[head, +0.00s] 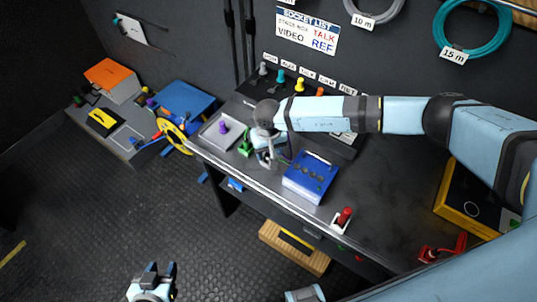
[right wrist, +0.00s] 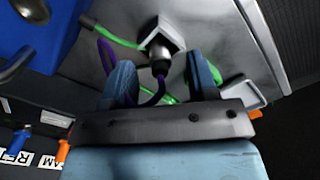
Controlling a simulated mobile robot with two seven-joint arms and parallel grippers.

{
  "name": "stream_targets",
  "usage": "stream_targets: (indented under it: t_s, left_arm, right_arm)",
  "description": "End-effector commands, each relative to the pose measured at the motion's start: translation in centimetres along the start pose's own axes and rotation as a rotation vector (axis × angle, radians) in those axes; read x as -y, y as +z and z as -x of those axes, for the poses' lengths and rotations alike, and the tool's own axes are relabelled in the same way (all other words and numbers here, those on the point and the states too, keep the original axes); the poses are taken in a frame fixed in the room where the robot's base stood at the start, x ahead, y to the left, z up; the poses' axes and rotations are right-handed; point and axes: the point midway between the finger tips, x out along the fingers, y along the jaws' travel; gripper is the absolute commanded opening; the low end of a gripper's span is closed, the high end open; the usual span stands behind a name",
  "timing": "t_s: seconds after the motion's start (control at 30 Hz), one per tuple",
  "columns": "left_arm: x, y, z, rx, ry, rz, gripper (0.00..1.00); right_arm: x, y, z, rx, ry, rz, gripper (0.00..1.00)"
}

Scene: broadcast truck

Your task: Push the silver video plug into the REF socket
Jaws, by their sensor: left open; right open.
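The silver plug (right wrist: 160,52) stands at a pale square block (right wrist: 163,32) in the right wrist view, with a purple cable beside it. My right gripper (right wrist: 161,78) is open, its fingers on either side of the plug; I cannot tell whether they touch it. In the head view my right gripper (head: 268,158) is over the bench's front part, left of the blue box, and hides most of the plug. A REF label (right wrist: 15,145) shows at lower left in the wrist view, near a blue plug (right wrist: 21,139); the socket itself is not clear. My left gripper (head: 152,272) is open and empty above the floor.
A blue box (head: 311,176) stands just right of my right gripper. A grey tray with a purple piece (head: 223,127) and a green piece (head: 246,146) lie left. A red-handled switch (head: 343,217) is near the front edge. My right arm crosses the bench.

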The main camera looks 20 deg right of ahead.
Motion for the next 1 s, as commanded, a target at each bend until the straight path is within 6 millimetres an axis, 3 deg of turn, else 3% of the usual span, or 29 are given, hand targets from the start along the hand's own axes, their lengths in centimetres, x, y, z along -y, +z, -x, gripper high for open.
stream_targets:
  t_s: [0.1, 0.33, 0.57, 0.6, 1.0]
  left_arm:
    - [0.01, -0.28, 0.14, -0.002, 0.0, 0.0, 0.43]
    - [0.03, -0.26, 0.12, -0.002, -0.001, 0.0, 0.43]
    - [0.05, -0.26, 0.11, -0.002, -0.001, 0.0, 0.43]
    - [0.05, -0.26, 0.11, -0.002, -0.001, 0.0, 0.43]
    - [0.06, -0.16, 0.04, -0.002, -0.001, 0.0, 0.43]
  right_arm:
    - [-0.03, 0.03, -1.03, 0.001, 0.001, 0.0, 0.53]
    - [-0.03, -0.02, -1.23, -0.001, 0.0, 0.0, 0.53]
    - [-0.04, -0.02, -1.2, -0.001, 0.0, 0.0, 0.03]
    - [-0.04, -0.02, -1.2, -0.001, 0.0, 0.0, 0.0]
    - [-0.08, -0.09, -0.48, -0.001, 0.0, -0.001, 0.0]
